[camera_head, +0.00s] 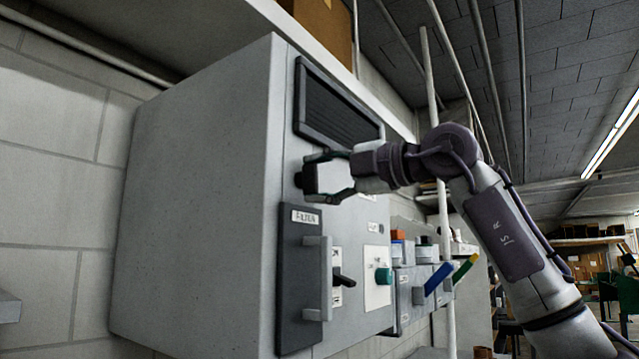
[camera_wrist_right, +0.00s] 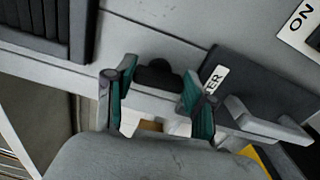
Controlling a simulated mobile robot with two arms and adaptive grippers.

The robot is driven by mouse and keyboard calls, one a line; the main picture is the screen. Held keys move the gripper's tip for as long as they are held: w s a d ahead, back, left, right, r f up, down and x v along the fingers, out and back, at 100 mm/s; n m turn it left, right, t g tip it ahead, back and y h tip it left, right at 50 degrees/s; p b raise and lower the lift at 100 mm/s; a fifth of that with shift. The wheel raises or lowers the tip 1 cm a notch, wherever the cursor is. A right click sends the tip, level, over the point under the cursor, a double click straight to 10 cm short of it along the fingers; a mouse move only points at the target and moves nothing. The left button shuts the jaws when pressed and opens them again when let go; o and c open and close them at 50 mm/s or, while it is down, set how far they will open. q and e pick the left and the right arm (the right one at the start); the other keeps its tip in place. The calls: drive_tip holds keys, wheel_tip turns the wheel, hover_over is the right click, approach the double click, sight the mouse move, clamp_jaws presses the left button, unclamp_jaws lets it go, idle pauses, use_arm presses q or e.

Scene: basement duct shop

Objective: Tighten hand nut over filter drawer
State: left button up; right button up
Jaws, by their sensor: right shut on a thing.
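The filter drawer (camera_head: 294,292) is a dark grey upright panel with a white label and a light grey bar handle, on the front of a grey cabinet. It also shows in the right wrist view (camera_wrist_right: 228,65). My right gripper (camera_head: 308,178) is shut on the nut from the front. In the right wrist view its two teal-padded fingers (camera_wrist_right: 156,98) stand on either side of the nut. My left gripper is not in view.
A dark louvred grille (camera_head: 337,108) sits on the cabinet front above my right gripper. A black switch lever (camera_head: 343,280) and a teal knob (camera_head: 383,276) are right of the drawer. Blue (camera_head: 438,279) and yellow-green levers stick out farther right.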

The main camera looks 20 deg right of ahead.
drive_tip(key=shift+m, duration=0.5)
drive_tip(key=o, duration=1.2)
drive_tip(key=shift+d, duration=0.1)
drive_tip(key=shift+c, duration=0.2)
drive_tip(key=v, duration=1.2)
